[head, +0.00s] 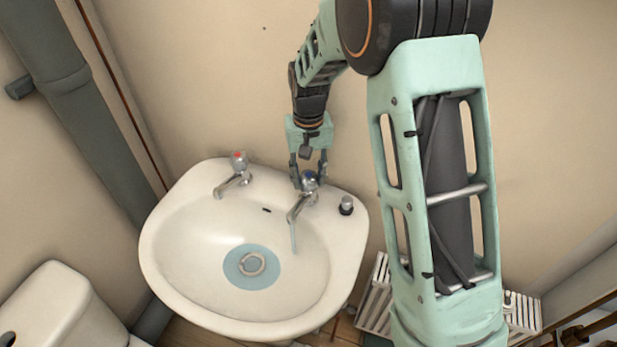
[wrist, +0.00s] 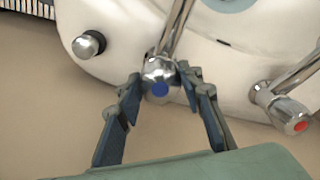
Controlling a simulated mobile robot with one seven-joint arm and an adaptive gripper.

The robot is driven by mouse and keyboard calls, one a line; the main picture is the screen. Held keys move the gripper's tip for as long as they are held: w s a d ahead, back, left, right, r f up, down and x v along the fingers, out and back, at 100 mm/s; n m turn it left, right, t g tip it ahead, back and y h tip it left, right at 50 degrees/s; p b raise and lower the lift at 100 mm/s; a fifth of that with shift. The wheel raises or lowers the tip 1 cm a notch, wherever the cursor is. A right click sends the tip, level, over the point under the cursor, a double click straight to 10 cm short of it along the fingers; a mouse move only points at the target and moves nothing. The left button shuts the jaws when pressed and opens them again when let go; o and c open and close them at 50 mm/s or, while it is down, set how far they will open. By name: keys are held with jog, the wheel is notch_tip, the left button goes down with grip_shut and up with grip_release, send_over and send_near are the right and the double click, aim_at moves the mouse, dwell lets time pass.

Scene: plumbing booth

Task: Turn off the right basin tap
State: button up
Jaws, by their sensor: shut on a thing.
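The right basin tap (head: 302,204) stands at the back right of the white basin (head: 180,213). It is chrome, and its knob has a blue cap, which shows in the wrist view (wrist: 160,88). A thin stream of water (head: 293,238) runs from its spout into the bowl. My gripper (head: 308,180) is above the tap with its fingers down on both sides of the knob. In the wrist view the two fingers (wrist: 160,92) flank the knob and are shut on it. The fingertips hide part of the knob's sides.
The left tap (head: 235,174), with a red cap, stands to the left on the rim. A small dark-based chrome knob (head: 346,205) is at the right rim. A ring-shaped drain (head: 252,264) lies in the bowl. The wall (head: 220,90) is close behind. A toilet (head: 60,310) is at lower left.

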aim_at(309, 175)
jog(key=m, duration=0.4)
jog(key=shift+m, duration=2.2)
jog(key=o, duration=1.2)
jog(key=shift+c, duration=0.2)
notch_tip(309, 175, up, 12)
